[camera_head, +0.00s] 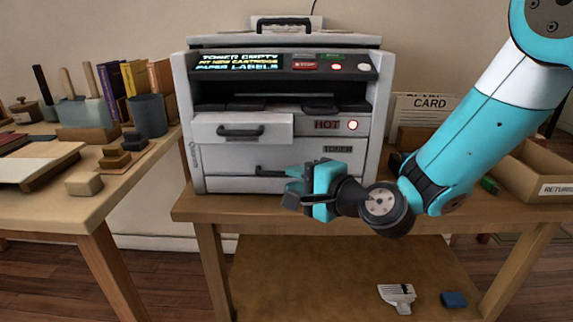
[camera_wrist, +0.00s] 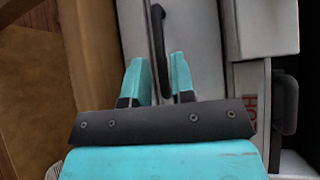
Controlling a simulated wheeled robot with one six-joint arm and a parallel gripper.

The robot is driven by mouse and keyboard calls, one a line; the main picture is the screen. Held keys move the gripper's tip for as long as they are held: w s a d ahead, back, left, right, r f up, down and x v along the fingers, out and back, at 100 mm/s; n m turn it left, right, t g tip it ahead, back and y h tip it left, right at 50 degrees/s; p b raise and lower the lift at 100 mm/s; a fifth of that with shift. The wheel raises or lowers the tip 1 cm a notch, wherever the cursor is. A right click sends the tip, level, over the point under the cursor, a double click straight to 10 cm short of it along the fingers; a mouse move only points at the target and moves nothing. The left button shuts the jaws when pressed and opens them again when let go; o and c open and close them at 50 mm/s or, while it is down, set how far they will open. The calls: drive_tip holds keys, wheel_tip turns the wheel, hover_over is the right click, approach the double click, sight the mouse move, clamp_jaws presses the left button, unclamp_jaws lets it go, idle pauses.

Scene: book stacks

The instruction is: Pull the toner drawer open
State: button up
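The toner drawer (camera_head: 222,158) is the pale panel labelled TONER in the lower front of the printer (camera_head: 385,100), and it looks shut. Its dark bar handle (camera_head: 268,171) is partly hidden by my gripper (camera_head: 291,186). In the wrist view, the handle (camera_wrist: 158,30) runs up from between the two teal fingers of my gripper (camera_wrist: 160,72), which are apart. The fingers straddle its near end in the picture; I cannot tell whether they touch it. The drawer front (camera_wrist: 200,45) lies beyond the fingers.
Above, another drawer (camera_head: 210,129) juts out slightly beside a HOT label with a red light (camera_head: 352,125). The printer stands on a wooden table (camera_head: 200,208). A table with books and a dark cup (camera_head: 149,115) stands left; a RETURNS box (camera_head: 540,170) is right.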

drive_tip(key=shift+x, duration=1.55)
drive_tip(key=shift+c, duration=0.4)
clamp_jaws()
